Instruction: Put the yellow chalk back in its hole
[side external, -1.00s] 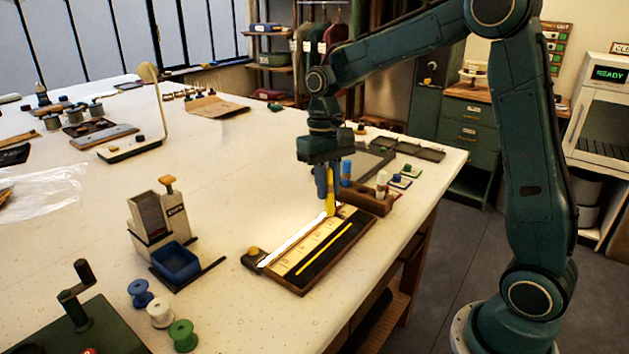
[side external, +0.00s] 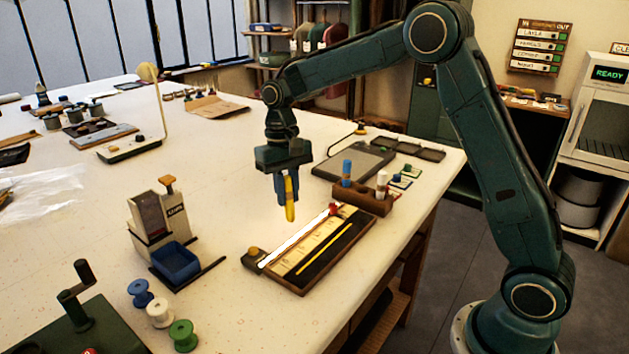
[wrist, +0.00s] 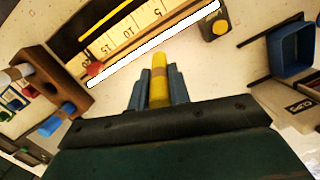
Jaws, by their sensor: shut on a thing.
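The yellow chalk (side external: 290,200) hangs upright in my gripper (side external: 286,190), which is shut on it above the table. The chalk also shows between the fingers in the wrist view (wrist: 159,80). The wooden chalk block (side external: 366,203) stands to the right of my gripper, apart from it. The block holds a blue chalk (side external: 346,172) and a white chalk (side external: 382,184) upright. In the wrist view the block (wrist: 72,92) is at the left.
A dark tray with a ruler scale and yellow pencil (side external: 312,258) lies just below my gripper, with a bright white strip (side external: 293,243) along it. A blue bin (side external: 176,261) and clips dispenser (side external: 155,222) stand left. A dark slate (side external: 355,163) lies behind the block.

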